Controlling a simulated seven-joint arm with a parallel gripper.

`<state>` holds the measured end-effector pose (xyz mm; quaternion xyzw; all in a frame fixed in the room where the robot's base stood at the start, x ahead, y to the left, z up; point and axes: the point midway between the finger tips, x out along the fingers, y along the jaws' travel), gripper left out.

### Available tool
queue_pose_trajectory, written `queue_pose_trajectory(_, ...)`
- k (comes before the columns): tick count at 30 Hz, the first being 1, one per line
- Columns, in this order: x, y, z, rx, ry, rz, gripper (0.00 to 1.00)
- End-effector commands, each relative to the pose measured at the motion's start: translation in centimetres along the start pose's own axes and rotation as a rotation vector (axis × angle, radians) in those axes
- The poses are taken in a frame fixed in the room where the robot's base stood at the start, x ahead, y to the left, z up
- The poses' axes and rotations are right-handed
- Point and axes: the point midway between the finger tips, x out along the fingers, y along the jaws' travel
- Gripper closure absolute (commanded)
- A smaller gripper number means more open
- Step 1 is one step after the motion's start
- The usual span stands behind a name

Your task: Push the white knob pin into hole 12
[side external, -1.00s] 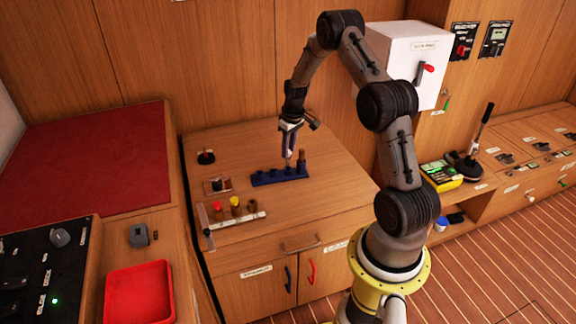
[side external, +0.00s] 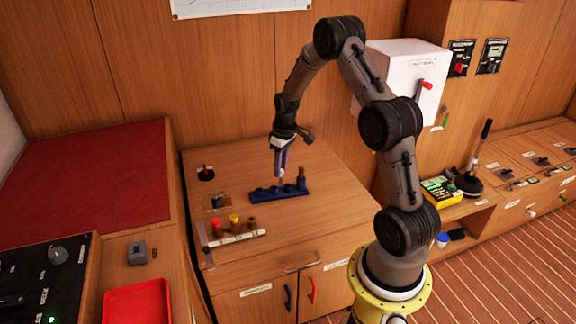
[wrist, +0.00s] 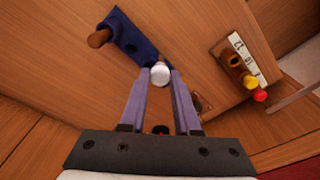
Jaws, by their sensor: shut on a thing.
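The white knob pin (wrist: 160,73) is between the tips of my gripper (wrist: 161,76), which is shut on it. In the side view my gripper (side external: 281,174) points down over the dark blue block (side external: 264,194), left of a brown peg (side external: 302,174) standing at the block's right end. In the wrist view the knob overlaps the near end of the blue block (wrist: 123,31); the pin's lower part is hidden under the knob. I cannot tell whether its tip is in a hole.
A labelled white strip (side external: 252,235) with red, yellow and brown pegs stands at the front left of the cabinet top (side external: 325,220). A small black-and-red part (side external: 205,174) and a small plate (side external: 217,201) lie left of the block. The top is clear to the right.

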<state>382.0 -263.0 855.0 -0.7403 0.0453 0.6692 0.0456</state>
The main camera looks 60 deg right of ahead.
Motion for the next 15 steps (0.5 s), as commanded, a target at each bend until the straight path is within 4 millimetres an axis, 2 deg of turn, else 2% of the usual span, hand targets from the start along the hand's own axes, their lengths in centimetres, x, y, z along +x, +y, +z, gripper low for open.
queue_pose_trajectory(1,-0.5,-2.2,-0.2,-0.05,0.0,-0.005,1.0)
queue_pose_trajectory(3,-1.0,-4.9,-0.4,-0.115,0.0,-0.011,1.0)
queue_pose_trajectory(7,-1.9,-9.5,-0.4,-0.222,0.003,-0.021,1.0)
queue_pose_trajectory(12,-2.9,-13.4,-0.6,-0.311,0.012,-0.027,1.0)
queue_pose_trajectory(15,-3.2,-14.4,-0.9,-0.335,0.018,-0.027,1.0)
